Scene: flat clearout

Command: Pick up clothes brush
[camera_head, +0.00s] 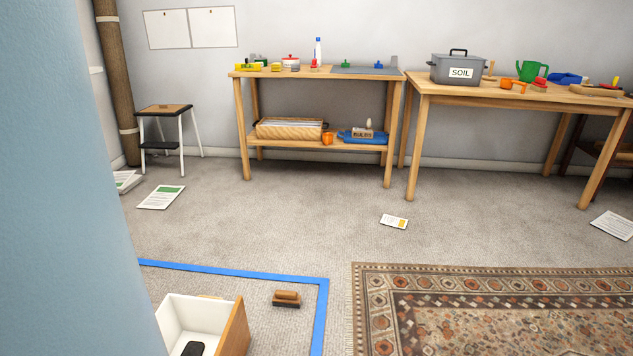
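A small brush with a brown wooden top and dark bristles (286,297), which looks like the clothes brush, lies on the grey carpet. It is inside the corner of a blue tape line (320,315), to the right of an open white box with a wooden front (237,325). A gap of carpet separates the brush from the box. Neither of my grippers is in view.
A dark object (193,349) lies in the box. A large pale blue surface (70,180) blocks the left side. A patterned rug (500,315) covers the right floor. Two wooden tables (320,75) (425,92) stand at the wall. Papers (161,197) lie on the carpet; the middle is mostly clear.

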